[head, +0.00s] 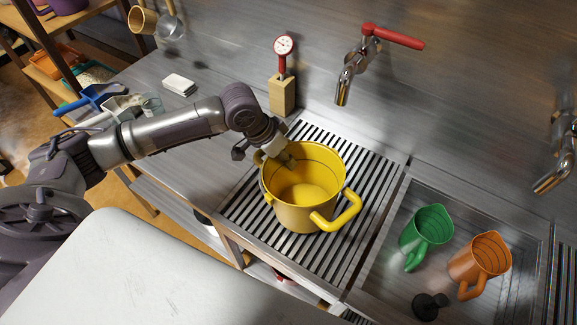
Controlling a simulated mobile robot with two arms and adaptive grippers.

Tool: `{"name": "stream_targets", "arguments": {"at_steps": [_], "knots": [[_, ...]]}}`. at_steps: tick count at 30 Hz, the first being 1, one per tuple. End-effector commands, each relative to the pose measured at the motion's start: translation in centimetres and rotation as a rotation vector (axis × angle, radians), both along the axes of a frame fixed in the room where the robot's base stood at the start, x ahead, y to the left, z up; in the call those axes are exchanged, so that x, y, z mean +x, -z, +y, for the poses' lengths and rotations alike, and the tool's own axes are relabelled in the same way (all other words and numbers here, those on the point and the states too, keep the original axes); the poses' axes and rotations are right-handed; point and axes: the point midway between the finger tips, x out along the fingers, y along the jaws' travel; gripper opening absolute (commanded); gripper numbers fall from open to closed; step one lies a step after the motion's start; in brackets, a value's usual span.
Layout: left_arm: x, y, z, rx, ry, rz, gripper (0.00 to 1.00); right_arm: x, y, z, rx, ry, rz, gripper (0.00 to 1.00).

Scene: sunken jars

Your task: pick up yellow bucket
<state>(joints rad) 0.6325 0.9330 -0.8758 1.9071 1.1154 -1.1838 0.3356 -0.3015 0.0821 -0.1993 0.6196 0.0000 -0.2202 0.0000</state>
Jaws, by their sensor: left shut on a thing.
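The yellow bucket (290,212) stands upright on the slatted metal drain rack, below the red-handled tap. It has a yellow handle at its front right side and another at its back left, and its inside looks empty. My left gripper (287,160) reaches in from the left and is shut on the bucket's back left rim. The gripper partly hides that rim and the handle there. My right gripper is not in view.
The sink basin (385,285) on the right holds a green jug (428,228), an orange jug (478,262) and a black stopper. A red-handled tap (345,88) and a dial thermometer in a wooden block (282,95) stand behind the bucket.

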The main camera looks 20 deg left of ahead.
Motion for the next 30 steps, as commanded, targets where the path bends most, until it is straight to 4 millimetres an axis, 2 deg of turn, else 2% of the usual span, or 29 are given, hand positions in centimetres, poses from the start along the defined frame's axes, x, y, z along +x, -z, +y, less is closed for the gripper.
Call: {"name": "stream_targets", "arguments": {"at_steps": [4, 15, 21, 30], "knots": [[0.0, -2.6, -0.2, -0.002, 0.001, -0.007, 0.0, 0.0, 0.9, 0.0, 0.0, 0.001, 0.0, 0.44], [-5.6, -7.1, -5.8, -0.004, 0.006, -0.005, 0.0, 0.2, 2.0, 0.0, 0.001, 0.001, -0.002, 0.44], [-7.4, -8.7, -7.6, -0.003, 0.003, -0.003, 0.0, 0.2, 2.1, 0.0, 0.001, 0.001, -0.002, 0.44], [-8.2, -9.3, -8.3, -0.001, 0.0, -0.001, 0.0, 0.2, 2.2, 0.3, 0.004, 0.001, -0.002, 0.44]]}}
